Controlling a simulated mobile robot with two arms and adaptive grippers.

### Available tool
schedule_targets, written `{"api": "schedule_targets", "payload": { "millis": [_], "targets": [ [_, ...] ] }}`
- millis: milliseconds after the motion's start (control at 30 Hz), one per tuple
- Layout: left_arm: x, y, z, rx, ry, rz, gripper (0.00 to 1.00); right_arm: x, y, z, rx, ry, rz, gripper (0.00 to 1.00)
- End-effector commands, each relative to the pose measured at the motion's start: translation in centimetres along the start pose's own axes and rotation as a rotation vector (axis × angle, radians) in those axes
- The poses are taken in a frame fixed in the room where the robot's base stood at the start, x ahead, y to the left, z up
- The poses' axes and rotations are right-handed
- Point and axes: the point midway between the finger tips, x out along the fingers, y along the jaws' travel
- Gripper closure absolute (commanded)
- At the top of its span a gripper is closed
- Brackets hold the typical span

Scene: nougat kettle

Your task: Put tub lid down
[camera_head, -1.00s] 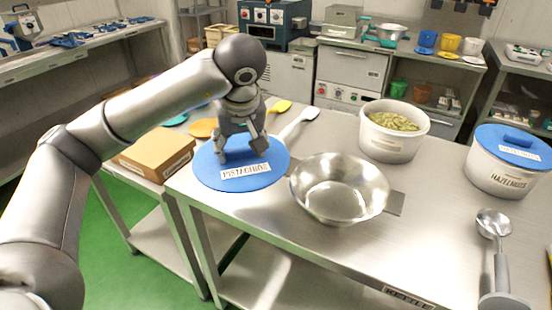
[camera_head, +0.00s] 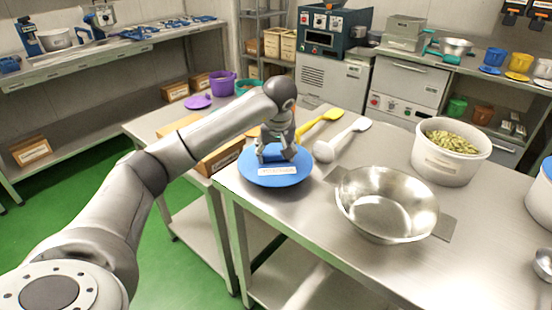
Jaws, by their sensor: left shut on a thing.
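The blue tub lid (camera_head: 262,181) with a white label is at the left end of the steel table (camera_head: 330,240). My left gripper (camera_head: 276,158) is above the middle of the lid and shut on it, with the fingers pointing down. The lid looks level and at or close to the table top; I cannot tell if it touches. The open white tub (camera_head: 447,166) with green pistachios stands to the right, behind the bowl. My right gripper is not in view.
A steel bowl (camera_head: 388,205) stands right of the lid. A white spoon (camera_head: 343,138) and a yellow spoon (camera_head: 320,124) lie behind the lid. A cardboard box (camera_head: 222,160) sits left of it. Another tub (camera_head: 542,205) shows at the right edge.

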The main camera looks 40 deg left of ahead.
Motion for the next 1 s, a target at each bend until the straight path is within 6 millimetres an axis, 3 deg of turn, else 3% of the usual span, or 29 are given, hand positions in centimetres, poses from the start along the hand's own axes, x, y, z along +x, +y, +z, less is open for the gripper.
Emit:
{"api": "schedule_targets", "payload": {
  "millis": [200,600,633,767,1000],
  "targets": [
    [2.1,0.1,1.1,0.004,-0.003,0.002,0.62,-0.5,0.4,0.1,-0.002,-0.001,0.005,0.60],
    [2.5,0.1,1.3,0.003,-0.001,0.002,0.62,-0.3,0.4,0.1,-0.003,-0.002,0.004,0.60],
    [2.5,0.1,1.3,0.003,-0.001,0.002,0.35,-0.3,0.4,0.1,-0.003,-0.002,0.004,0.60],
    [2.5,0.1,1.3,0.003,-0.002,0.002,0.19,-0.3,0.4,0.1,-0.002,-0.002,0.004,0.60],
    [2.5,0.1,1.3,0.003,-0.002,0.002,0.16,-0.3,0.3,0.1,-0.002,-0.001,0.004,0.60]
  ]
}}
